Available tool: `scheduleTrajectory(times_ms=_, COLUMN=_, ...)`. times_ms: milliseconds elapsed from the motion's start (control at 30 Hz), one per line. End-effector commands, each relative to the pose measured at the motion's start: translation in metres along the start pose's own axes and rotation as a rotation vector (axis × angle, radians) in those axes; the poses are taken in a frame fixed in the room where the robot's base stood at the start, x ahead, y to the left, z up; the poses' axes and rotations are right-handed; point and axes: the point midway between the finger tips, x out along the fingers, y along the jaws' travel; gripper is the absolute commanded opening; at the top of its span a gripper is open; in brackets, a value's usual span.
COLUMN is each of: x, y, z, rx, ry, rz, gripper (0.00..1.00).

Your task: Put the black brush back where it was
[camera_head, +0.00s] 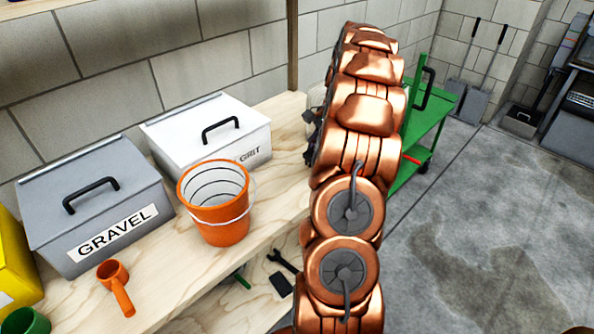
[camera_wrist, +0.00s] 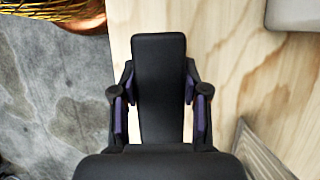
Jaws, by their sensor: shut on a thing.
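In the wrist view my gripper (camera_wrist: 160,92) has its two purple-padded fingers on either side of a long black piece, which I take to be the black brush (camera_wrist: 159,65). The gripper is shut on it. Its broad, smooth face shows; no bristles are visible. Behind it lies the pale wooden bench top. In the head view my copper-coloured arm hides nearly all of the gripper; only dark bits show at the arm's left edge, by the right end of the bench (camera_head: 262,205). The brush cannot be made out there.
An orange bucket (camera_head: 222,223), a white grit box (camera_head: 180,130), a grey gravel box (camera_head: 65,205) and an orange scoop (camera_head: 121,296) stand on the bench. A wrench (camera_head: 284,261) and black block (camera_head: 281,285) lie below. A green cart (camera_head: 424,125) stands behind my arm.

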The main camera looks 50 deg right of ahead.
Motion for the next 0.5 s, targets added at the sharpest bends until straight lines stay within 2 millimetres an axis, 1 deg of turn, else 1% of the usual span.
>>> scheduleTrajectory(times_ms=33, x=0.002, y=-0.003, z=0.008, rx=-0.002, ry=0.003, rz=-0.001, gripper=0.12)
scheduleTrajectory(times_ms=200, x=0.015, y=-0.011, z=0.032, rx=0.0, ry=0.0, rz=0.0, gripper=0.12)
scheduleTrajectory(times_ms=333, x=0.023, y=-0.017, z=0.044, rx=-0.001, ry=0.002, rz=0.0, gripper=0.12)
scheduleTrajectory(times_ms=500, x=0.027, y=-0.02, z=0.051, rx=0.0, ry=0.001, rz=-0.001, gripper=0.12)
